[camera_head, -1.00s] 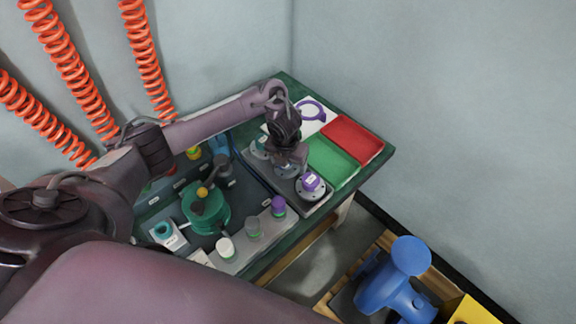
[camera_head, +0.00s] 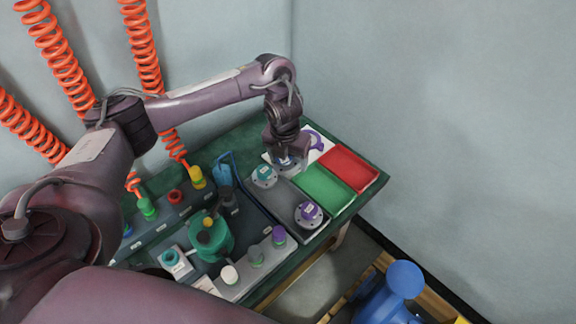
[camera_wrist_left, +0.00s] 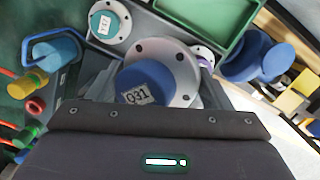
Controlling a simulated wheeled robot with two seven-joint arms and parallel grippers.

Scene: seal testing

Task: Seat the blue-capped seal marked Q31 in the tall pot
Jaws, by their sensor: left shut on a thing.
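My left gripper (camera_head: 285,150) is shut on the blue-capped seal (camera_wrist_left: 145,85). In the left wrist view its cap label reads Q31 and its grey flange with bolt holes shows behind the cap. In the head view the gripper mostly hides the seal, which is held above the back of the bench. A green round vessel (camera_head: 211,240) with a yellow knob stands on the bench, left of and nearer than the gripper. I cannot tell whether it is the tall pot. My right gripper is not in view.
A dark tray (camera_head: 284,200) holds a teal-capped seal (camera_head: 264,175) and a purple-capped seal (camera_head: 308,211). Green (camera_head: 325,188) and red (camera_head: 350,168) bins lie to the right. A blue fitting (camera_head: 222,172) with a hose, coloured knobs and small capped bottles crowd the left side.

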